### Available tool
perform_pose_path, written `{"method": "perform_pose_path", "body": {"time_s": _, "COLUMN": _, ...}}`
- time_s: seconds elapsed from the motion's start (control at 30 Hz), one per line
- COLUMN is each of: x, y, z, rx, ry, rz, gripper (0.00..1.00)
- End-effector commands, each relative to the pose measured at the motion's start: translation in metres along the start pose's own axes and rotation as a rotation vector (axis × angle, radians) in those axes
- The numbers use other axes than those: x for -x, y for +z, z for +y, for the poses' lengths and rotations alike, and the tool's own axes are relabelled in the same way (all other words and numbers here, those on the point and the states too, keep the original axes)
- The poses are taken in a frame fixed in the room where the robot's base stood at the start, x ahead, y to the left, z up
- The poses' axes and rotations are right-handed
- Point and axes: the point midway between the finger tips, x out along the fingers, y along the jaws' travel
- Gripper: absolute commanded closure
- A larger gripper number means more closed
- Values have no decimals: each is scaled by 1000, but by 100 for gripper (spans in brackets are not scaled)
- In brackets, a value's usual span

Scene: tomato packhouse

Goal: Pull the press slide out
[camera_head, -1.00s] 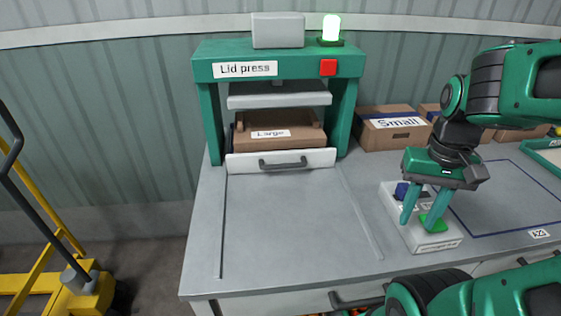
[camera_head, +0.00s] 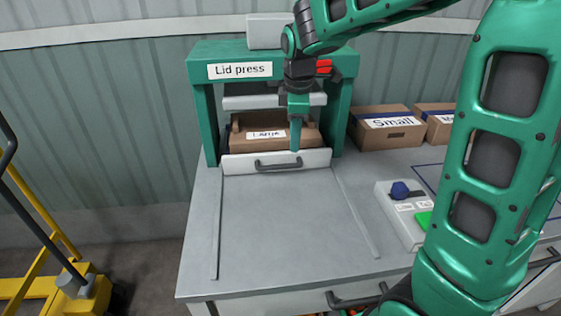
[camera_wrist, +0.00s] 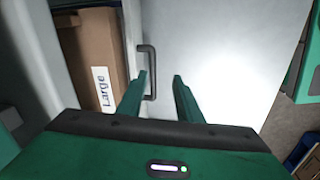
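The press slide (camera_head: 235,164) is in under the green lid press (camera_head: 207,110). Its pale front panel carries a dark bar handle (camera_head: 277,167). A brown box labelled "Large" (camera_head: 246,143) sits behind the panel. My gripper (camera_head: 295,150) points down at the right end of the handle. In the wrist view, my gripper (camera_wrist: 160,77) is open, with its fingers apart. The handle (camera_wrist: 153,62) shows between the fingertips, close to the left finger, which partly covers it. I cannot tell whether they touch.
The grey table (camera_head: 280,230) is clear in front of the slide, between two thin rails. A button box (camera_head: 399,222) with blue and green controls stands at right, partly behind my arm. Boxes, one marked "Small" (camera_head: 372,139), stand at the back right. A yellow trolley (camera_head: 66,280) is at left.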

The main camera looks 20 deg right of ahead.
Motion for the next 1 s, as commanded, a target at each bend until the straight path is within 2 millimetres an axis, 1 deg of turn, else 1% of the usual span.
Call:
{"method": "perform_pose_path", "body": {"time_s": 0.03, "x": -3, "y": -14, "z": 4, "rx": 60, "ry": 4, "rz": 4, "gripper": 68}}
{"method": "perform_pose_path", "body": {"time_s": 0.1, "x": -5, "y": -27, "z": 8, "rx": 120, "ry": 9, "rz": 10, "gripper": 68}}
{"method": "perform_pose_path", "body": {"time_s": 0.2, "x": -8, "y": -36, "z": 11, "rx": 163, "ry": 13, "rz": 13, "gripper": 68}}
{"method": "perform_pose_path", "body": {"time_s": 0.27, "x": -12, "y": -37, "z": 11, "rx": 171, "ry": 14, "rz": 13, "gripper": 68}}
{"method": "perform_pose_path", "body": {"time_s": 0.37, "x": -23, "y": -37, "z": 11, "rx": 171, "ry": 13, "rz": 12, "gripper": 68}}
{"method": "perform_pose_path", "body": {"time_s": 0.6, "x": -65, "y": -37, "z": 10, "rx": 170, "ry": 10, "rz": 12, "gripper": 68}}
{"method": "perform_pose_path", "body": {"time_s": 0.8, "x": -96, "y": -38, "z": 11, "rx": 169, "ry": 12, "rz": 12, "gripper": 68}}
{"method": "perform_pose_path", "body": {"time_s": 1.0, "x": -111, "y": -38, "z": 11, "rx": 168, "ry": 12, "rz": 13, "gripper": 68}}
